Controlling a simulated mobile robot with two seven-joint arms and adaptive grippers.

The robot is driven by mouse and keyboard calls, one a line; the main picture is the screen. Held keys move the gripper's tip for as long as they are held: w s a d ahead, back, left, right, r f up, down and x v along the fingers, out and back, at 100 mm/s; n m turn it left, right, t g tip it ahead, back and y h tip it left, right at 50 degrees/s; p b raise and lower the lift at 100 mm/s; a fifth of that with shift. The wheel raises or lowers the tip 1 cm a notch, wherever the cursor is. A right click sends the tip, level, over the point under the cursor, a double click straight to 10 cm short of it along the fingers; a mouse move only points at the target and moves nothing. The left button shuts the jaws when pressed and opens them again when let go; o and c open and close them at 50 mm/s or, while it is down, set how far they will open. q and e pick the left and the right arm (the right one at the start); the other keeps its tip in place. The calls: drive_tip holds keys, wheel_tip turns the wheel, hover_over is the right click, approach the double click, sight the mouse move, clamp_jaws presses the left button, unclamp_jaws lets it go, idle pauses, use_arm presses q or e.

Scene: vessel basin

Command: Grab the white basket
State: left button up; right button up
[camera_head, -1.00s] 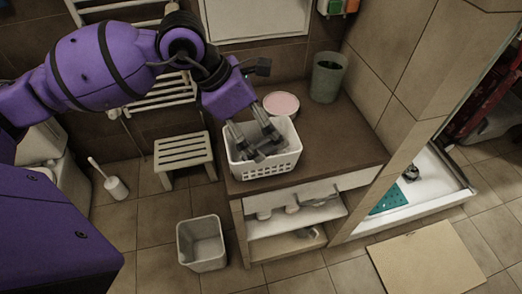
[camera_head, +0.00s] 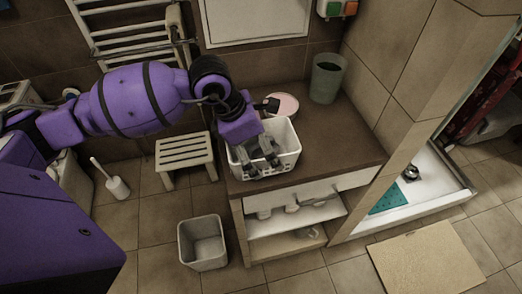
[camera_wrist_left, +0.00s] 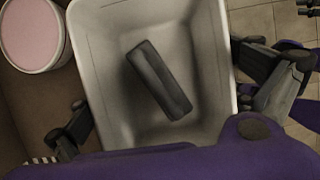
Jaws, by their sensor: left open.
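The white basket (camera_head: 287,162) with slotted walls stands on the brown counter near its front left. It fills the middle of the left wrist view (camera_wrist_left: 100,65), with a dark grey block (camera_wrist_left: 160,80) lying inside. My left gripper (camera_head: 258,158) is open and points down at the basket. In the left wrist view its fingers (camera_wrist_left: 172,105) show on opposite sides of the basket, one over the counter and one by the right rim. I cannot tell how deep they reach or whether they touch the walls. My right gripper is out of view.
A pink-topped round container (camera_head: 284,104) and a dark green bin (camera_head: 326,78) stand on the counter (camera_head: 340,145) behind the basket. A stool (camera_head: 186,153), a grey bin (camera_head: 203,243) and a toilet brush (camera_head: 115,186) stand on the floor. The counter's right part is clear.

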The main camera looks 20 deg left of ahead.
use_arm(q)
drive_tip(key=shift+c, duration=0.4)
drive_tip(key=c, duration=0.8)
drive_tip(key=shift+r, duration=0.1)
drive_tip(key=shift+c, duration=0.2)
